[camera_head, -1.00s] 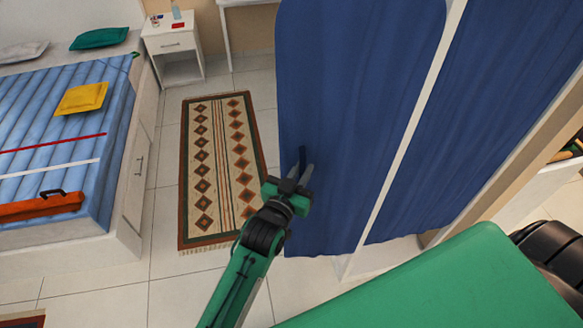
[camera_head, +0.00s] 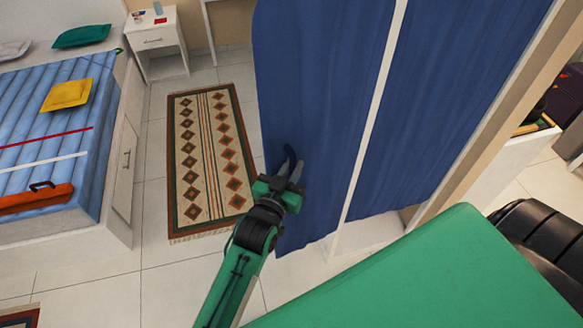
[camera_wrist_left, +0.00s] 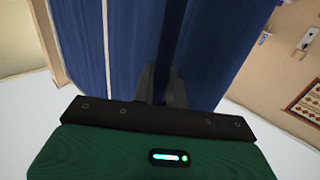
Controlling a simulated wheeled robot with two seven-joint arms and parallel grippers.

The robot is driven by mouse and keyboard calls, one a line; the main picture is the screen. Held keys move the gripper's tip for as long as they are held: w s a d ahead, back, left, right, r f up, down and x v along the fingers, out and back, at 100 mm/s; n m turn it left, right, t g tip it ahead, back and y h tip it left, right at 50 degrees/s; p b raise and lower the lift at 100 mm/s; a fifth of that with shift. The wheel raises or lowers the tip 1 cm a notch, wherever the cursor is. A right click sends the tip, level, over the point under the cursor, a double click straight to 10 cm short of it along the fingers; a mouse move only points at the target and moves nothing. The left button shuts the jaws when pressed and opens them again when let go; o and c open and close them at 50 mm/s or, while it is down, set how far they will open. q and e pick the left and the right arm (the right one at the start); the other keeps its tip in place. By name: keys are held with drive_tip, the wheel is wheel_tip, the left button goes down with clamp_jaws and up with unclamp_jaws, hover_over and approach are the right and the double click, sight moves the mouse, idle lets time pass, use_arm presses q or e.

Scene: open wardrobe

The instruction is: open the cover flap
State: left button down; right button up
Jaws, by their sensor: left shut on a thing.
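The cover flap is a blue cloth panel (camera_head: 315,90) hanging over the left part of the open wardrobe. A white upright (camera_head: 372,120) separates it from a second blue panel (camera_head: 450,100). My left gripper (camera_head: 290,168) is at the flap's lower left part, shut on the blue cloth. In the left wrist view, my left gripper's fingers (camera_wrist_left: 162,85) pinch a dark fold of the blue flap (camera_wrist_left: 125,50), which spreads out on both sides. The cloth between the fingertips is mostly hidden. My right gripper is not in view.
A patterned rug (camera_head: 205,150) lies on the tiled floor left of the flap. Further left is a bed (camera_head: 50,160) with a yellow cushion (camera_head: 67,94). A white nightstand (camera_head: 157,42) stands at the back.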

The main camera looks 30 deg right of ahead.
use_arm(q)
drive_tip(key=shift+r, duration=0.1)
drive_tip(key=c, duration=1.5)
unclamp_jaws()
drive_tip(key=shift+d, duration=0.1)
drive_tip(key=shift+s+a+f, duration=0.2)
drive_tip(key=shift+s+a, duration=0.1)
drive_tip(key=shift+a, duration=0.1)
drive_tip(key=b+v, duration=0.4)
drive_tip(key=v, duration=0.8)
drive_tip(key=shift+s+a+r, duration=0.2)
drive_tip(key=shift+s+a, duration=0.05)
drive_tip(key=shift+a, duration=0.05)
